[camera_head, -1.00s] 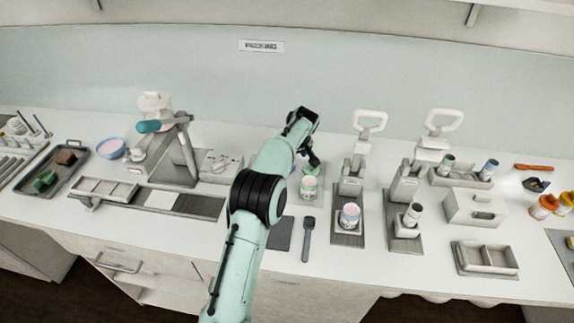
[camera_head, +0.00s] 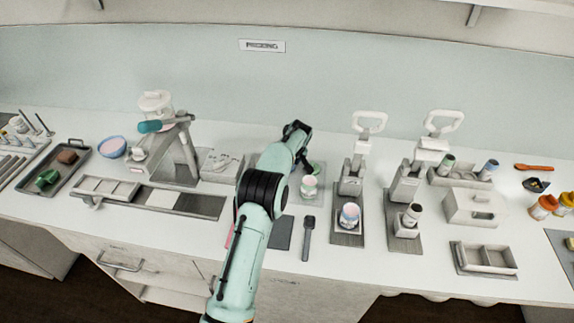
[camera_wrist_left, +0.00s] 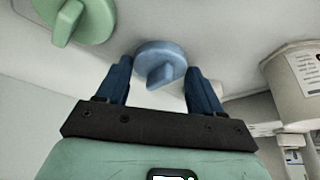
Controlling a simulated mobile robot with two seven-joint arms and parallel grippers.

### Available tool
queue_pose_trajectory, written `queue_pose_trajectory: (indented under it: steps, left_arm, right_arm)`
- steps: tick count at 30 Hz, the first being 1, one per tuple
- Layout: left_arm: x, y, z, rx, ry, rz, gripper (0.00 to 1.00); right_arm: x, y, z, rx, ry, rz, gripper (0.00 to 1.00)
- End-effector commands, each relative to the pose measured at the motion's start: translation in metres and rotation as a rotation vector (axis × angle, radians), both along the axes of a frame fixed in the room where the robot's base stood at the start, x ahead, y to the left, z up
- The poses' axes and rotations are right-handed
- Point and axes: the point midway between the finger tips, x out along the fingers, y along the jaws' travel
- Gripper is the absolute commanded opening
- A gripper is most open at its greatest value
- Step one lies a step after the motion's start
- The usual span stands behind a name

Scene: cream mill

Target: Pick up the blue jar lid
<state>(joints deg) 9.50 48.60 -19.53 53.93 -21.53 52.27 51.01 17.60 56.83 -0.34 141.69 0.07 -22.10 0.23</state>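The blue jar lid (camera_wrist_left: 158,62), a round disc with a raised grip bar, shows in the left wrist view. It lies between and just beyond the two dark blue fingertips of my left gripper (camera_wrist_left: 159,70), which is open with a gap on both sides of the grip bar. I cannot tell whether the fingers touch it. In the head view my left arm hides the blue lid. A green lid (camera_wrist_left: 75,18) of the same shape is to its left in the wrist view, and also shows in the head view (camera_head: 317,168). My right gripper is not in view.
A white jar with pink contents (camera_head: 309,187) stands just in front of the green lid. Two presses with white handles (camera_head: 369,121) stand to the right. A dark grey spatula (camera_head: 307,240) lies near the counter's front. A pale machine (camera_head: 181,150) stands left.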

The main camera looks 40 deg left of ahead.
Motion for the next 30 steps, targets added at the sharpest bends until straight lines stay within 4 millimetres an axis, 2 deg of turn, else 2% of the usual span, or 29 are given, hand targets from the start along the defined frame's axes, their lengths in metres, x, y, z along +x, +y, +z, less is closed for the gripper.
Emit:
queue_pose_trajectory:
  steps: [1, 2, 3, 14, 17, 27, 30]
  left_arm:
    - [0.000, 0.000, 0.000, 0.000, 0.000, 0.000, 0.49]
    - [0.000, 0.000, 0.000, 0.000, 0.000, 0.000, 0.39]
    - [0.000, 0.000, 0.000, 0.000, 0.000, 0.000, 0.35]
    - [0.000, 0.000, 0.004, 0.000, -0.001, 0.000, 0.35]
    - [0.001, 0.000, 0.016, 0.001, -0.004, 0.000, 0.35]
    - [0.001, 0.000, 0.081, 0.001, -0.004, 0.000, 0.35]
    - [-0.001, 0.000, 0.092, 0.000, -0.001, -0.003, 0.35]
  right_arm:
    - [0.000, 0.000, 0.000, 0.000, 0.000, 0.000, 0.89]
    - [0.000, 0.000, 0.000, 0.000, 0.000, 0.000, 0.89]
    - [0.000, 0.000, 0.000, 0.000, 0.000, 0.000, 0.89]
    - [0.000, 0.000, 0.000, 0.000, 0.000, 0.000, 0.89]
    - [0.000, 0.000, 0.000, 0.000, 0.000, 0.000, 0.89]
    - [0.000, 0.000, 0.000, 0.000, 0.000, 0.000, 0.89]
    - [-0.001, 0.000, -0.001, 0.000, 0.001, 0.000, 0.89]
